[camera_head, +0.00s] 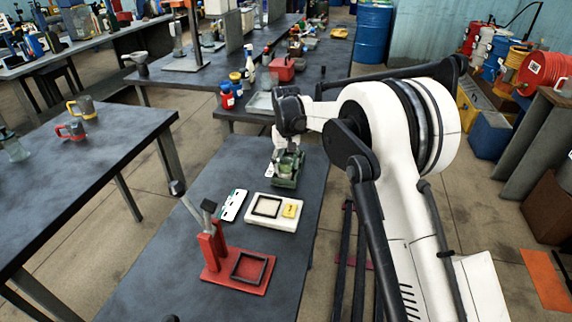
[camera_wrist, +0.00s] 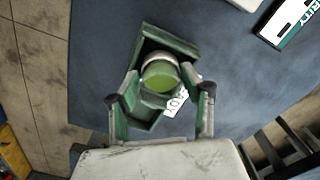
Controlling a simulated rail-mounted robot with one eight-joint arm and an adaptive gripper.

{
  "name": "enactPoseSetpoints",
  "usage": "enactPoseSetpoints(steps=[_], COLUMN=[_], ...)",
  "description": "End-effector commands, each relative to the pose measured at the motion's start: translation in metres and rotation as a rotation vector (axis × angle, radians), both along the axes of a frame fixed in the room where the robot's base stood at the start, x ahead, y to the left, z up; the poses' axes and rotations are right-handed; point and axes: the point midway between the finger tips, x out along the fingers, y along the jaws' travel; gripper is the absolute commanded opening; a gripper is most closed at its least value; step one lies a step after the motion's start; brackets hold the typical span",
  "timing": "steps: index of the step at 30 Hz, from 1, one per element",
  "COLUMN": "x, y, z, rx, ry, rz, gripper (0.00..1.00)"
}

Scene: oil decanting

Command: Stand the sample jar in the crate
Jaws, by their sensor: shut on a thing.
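The sample jar (camera_wrist: 161,74) holds green liquid and shows from above in the wrist view. My gripper (camera_wrist: 160,82) is shut around it, one finger on each side. The green crate (camera_wrist: 172,39) lies around and below the jar, its walls showing above and below it in the picture. In the head view the jar (camera_head: 287,161) is upright, over or inside the crate (camera_head: 285,182), under my gripper (camera_head: 288,153). Whether its base touches the crate's floor is hidden.
A white label (camera_wrist: 176,104) lies beside the crate. Nearer on the bench are a white scale-like device (camera_head: 273,222), a green and white card (camera_head: 232,205) and a red press stand (camera_head: 225,265). A clear tray (camera_head: 262,103) is behind. The bench left of the crate is clear.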

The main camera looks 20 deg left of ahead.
Motion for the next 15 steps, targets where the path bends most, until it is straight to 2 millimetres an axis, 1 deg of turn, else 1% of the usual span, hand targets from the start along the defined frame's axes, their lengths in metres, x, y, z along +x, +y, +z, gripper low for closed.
enactPoseSetpoints(steps=[4,8,9,13,15], x=[-0.0001,-0.0001,0.0000,0.0000,-0.0001], y=[0.0001,0.0001,0.0001,0.0001,0.0001], z=[0.0002,-0.0037,-0.0036,-0.0029,-0.0028], rx=[0.000,0.000,0.000,0.000,0.000], ry=[0.000,0.000,0.000,0.000,0.000], rz=[0.000,0.000,0.000,0.000,0.000], gripper=[0.04,0.04,0.44,0.61,0.61])
